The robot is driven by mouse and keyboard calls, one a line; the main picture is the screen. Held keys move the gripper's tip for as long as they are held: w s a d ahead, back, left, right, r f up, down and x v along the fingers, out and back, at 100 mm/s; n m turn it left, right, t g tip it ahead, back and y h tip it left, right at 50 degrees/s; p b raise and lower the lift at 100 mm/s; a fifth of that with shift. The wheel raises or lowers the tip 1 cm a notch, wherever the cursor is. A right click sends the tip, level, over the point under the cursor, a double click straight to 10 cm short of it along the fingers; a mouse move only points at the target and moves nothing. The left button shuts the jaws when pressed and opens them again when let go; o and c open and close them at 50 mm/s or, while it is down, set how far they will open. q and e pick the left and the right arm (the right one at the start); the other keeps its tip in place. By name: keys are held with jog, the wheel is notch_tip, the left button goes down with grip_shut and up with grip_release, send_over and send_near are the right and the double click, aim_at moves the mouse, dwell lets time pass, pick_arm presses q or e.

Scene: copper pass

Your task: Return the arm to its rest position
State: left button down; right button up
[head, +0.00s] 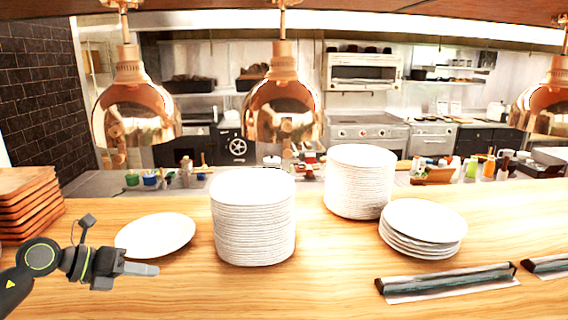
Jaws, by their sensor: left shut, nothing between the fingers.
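My left gripper (140,268) reaches in from the lower left of the head view, above the wooden counter (330,290). Its fingers are together and hold nothing. It points to the right, just in front of a single white plate (155,236). A tall stack of white plates (253,220) stands to the right of the fingertips, apart from them. My right arm and gripper are not in view.
Wooden boards (24,200) are stacked at the left edge. A second tall plate stack (359,182) and a short one (422,228) stand right of centre. A dark rail (445,280) lies front right. Copper lamps (283,108) hang above. The front middle counter is clear.

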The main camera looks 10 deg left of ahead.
pick_arm(q)
jog(key=d+r+n+t+h, duration=0.2)
jog(key=d+n+t+h, duration=0.2)
jog(key=d+t, duration=0.15)
jog(key=s+a+f+n+y, duration=0.4)
jog(key=s+f+n+y, duration=0.4)
jog(key=n, duration=0.6)
jog(key=s+a+f+n+y, duration=0.4)
jog(key=f+n+y, duration=0.3)
jog(key=n+y, duration=0.5)
jog(key=s+d+f+n+g+h, duration=0.3)
jog(key=s+d+f+g, duration=0.25)
jog(key=s, duration=0.35)
jog(key=s+d+f+n+g+h, duration=0.35)
jog(key=s+f, duration=0.25)
jog(key=s, duration=0.4)
notch_tip(320, 180, down, 29)
jog(key=a+g+b, duration=0.2)
jog(key=b, duration=0.3)
jog(key=s+f+b, duration=0.2)
jog(key=s+f, duration=0.5)
jog(key=f, duration=0.4)
jog(key=s+d+f+g+b, duration=0.1)
jog(key=s+f+b, duration=0.2)
jog(key=s+f, duration=0.4)
notch_tip(320, 180, down, 4)
jog(key=shift+s+d+r, duration=0.15)
jog(key=shift+s+d, duration=0.1)
jog(key=shift+d, duration=0.05)
